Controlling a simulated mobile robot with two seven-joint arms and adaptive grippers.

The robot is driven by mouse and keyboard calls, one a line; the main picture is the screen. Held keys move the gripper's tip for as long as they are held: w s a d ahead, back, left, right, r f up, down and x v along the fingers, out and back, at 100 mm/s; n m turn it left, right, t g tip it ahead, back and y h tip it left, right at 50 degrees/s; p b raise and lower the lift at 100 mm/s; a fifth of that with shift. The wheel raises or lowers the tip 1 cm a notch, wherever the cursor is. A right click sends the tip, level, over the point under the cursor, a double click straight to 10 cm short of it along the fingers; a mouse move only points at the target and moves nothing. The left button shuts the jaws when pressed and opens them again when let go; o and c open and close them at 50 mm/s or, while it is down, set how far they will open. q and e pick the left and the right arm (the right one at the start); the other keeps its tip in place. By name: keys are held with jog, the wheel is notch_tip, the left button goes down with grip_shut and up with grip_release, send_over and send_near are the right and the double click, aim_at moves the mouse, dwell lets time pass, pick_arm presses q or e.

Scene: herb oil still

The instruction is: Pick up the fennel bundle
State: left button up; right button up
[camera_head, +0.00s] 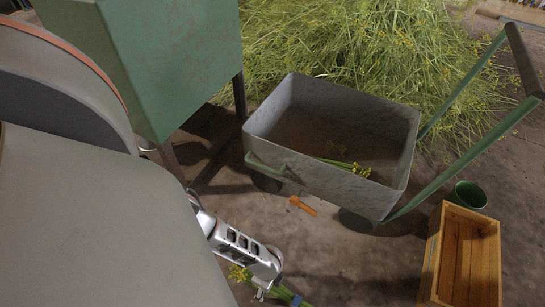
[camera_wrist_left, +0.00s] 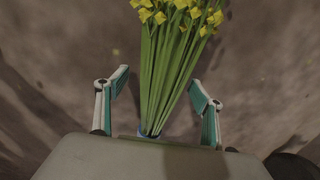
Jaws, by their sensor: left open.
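A fennel bundle (camera_head: 283,293) with yellow flower heads and green stems lies at the bottom edge of the head view. A blue band shows on its stems. In the left wrist view the bundle (camera_wrist_left: 163,70) runs between the fingers, flowers pointing away and the stem end partly hidden by the gripper body. My left gripper (camera_head: 263,290) is at the bundle, its fingers open on both sides with gaps to the stems. Another fennel bundle (camera_head: 345,166) lies in the grey cart (camera_head: 325,181). My right gripper is not in view.
A green box on legs (camera_head: 175,60) stands behind my arm. A small orange object (camera_head: 303,206) lies before the cart. A wooden crate (camera_head: 435,255) and a green pot (camera_head: 470,195) stand at right. A large fennel heap (camera_head: 340,40) lies behind. Floor between arm and crate is clear.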

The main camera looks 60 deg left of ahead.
pick_arm(q)
jog(key=shift+w+f, duration=0.15)
jog(key=shift+w, duration=0.05)
jog(key=c, duration=1.4)
